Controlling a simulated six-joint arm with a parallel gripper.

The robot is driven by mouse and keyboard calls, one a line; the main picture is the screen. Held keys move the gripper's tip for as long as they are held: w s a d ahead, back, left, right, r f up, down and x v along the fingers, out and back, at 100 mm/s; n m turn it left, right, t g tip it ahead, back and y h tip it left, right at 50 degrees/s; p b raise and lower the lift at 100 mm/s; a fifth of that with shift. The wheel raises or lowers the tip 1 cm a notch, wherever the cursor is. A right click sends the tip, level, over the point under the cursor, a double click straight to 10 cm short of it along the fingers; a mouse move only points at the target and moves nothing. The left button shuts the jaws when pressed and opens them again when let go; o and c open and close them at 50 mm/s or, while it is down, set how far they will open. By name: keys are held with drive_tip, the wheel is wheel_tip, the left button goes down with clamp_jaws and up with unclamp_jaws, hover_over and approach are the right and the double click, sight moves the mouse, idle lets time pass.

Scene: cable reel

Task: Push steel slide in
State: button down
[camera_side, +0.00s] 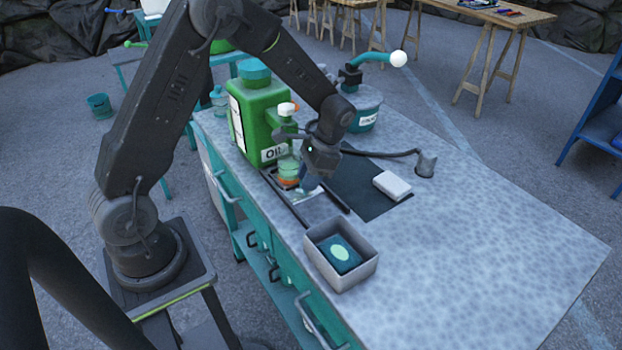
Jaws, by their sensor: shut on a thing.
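My gripper (309,184) points down at the work area on the bench, just right of the green oil can. Its jaws are shut on what looks like the steel slide (318,208), a flat grey plate lying low between dark rails. The fingertips and the grip itself are small and partly hidden by the wrist. An orange and pale green part (288,169) sits just left of the fingers, close to the inner end of the plate.
The oil can (262,125) stands close on the left. A teal tin (365,108) is behind my wrist. A grey box (341,255) stands in front, a white block (392,185) lies on the dark mat (362,187), and a cable ends at a grey holder (427,163). The bench's right side is clear.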

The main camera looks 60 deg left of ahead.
drive_tip(key=c, duration=1.1)
unclamp_jaws()
drive_tip(key=shift+a, duration=0.25)
drive_tip(key=shift+c, duration=0.2)
drive_tip(key=shift+r, duration=0.1)
drive_tip(key=v, duration=1.3)
drive_tip(key=shift+r, duration=0.3)
drive_tip(key=shift+d, duration=0.1)
drive_tip(key=s+d+r+n+t, duration=0.2)
drive_tip(key=s+d+r+t, duration=0.25)
drive_tip(key=s+r, duration=0.5)
drive_tip(key=s+d+f+n+t+h, duration=0.1)
drive_tip(key=s+t, duration=0.4)
drive_tip(key=s, duration=0.7)
drive_tip(key=shift+d+n, duration=0.3)
drive_tip(key=shift+d, duration=0.6)
